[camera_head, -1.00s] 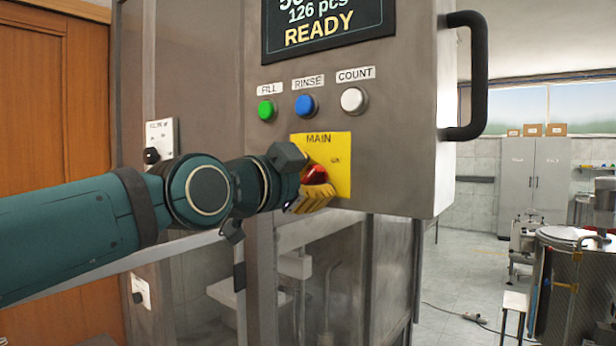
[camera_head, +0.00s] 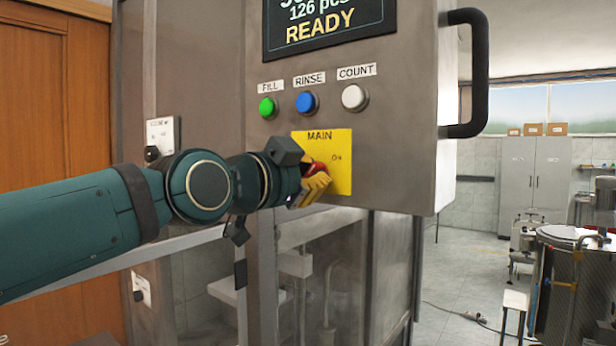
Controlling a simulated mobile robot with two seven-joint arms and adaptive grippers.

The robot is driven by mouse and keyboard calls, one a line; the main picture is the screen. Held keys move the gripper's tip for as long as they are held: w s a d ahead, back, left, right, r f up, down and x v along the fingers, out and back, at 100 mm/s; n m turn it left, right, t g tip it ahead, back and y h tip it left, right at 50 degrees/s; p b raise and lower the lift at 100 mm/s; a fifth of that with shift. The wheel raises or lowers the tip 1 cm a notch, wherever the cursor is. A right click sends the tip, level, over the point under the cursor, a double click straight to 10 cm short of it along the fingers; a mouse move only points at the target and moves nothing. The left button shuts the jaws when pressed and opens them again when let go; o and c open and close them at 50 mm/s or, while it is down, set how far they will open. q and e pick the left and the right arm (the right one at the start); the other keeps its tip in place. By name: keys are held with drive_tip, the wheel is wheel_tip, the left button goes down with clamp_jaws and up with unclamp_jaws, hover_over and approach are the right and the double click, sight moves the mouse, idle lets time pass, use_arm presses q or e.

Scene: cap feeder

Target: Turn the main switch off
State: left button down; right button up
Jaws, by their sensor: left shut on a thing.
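The main switch is a red knob (camera_head: 316,168) on a yellow plate (camera_head: 340,178) marked MAIN, low on the grey machine panel. The word ON shows on the plate to the right of the knob. My left gripper (camera_head: 317,180) reaches in from the left and is shut on the red knob. Its yellow fingers cover the lower part of the knob, and the plate's lower left is hidden behind them. The exact angle of the knob is hard to read. My right gripper is not in view.
Above the plate are a green FILL button (camera_head: 267,108), a blue RINSE button (camera_head: 307,102) and a white COUNT button (camera_head: 354,97). A display (camera_head: 328,24) reads READY. A black handle (camera_head: 480,75) sticks out at the panel's right edge. A small box with a black knob (camera_head: 152,153) is left.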

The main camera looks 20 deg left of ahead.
use_arm(q)
drive_tip(key=n, duration=0.4)
drive_tip(key=shift+b, duration=0.3)
drive_tip(key=n, duration=0.8)
drive_tip(key=shift+r+p, duration=0.1)
drive_tip(key=shift+p, duration=0.25)
drive_tip(key=n+p, duration=0.1)
drive_tip(key=n, duration=0.3)
drive_tip(key=shift+n, duration=0.3)
drive_tip(key=shift+d, duration=0.1)
drive_tip(key=c, duration=1)
unclamp_jaws()
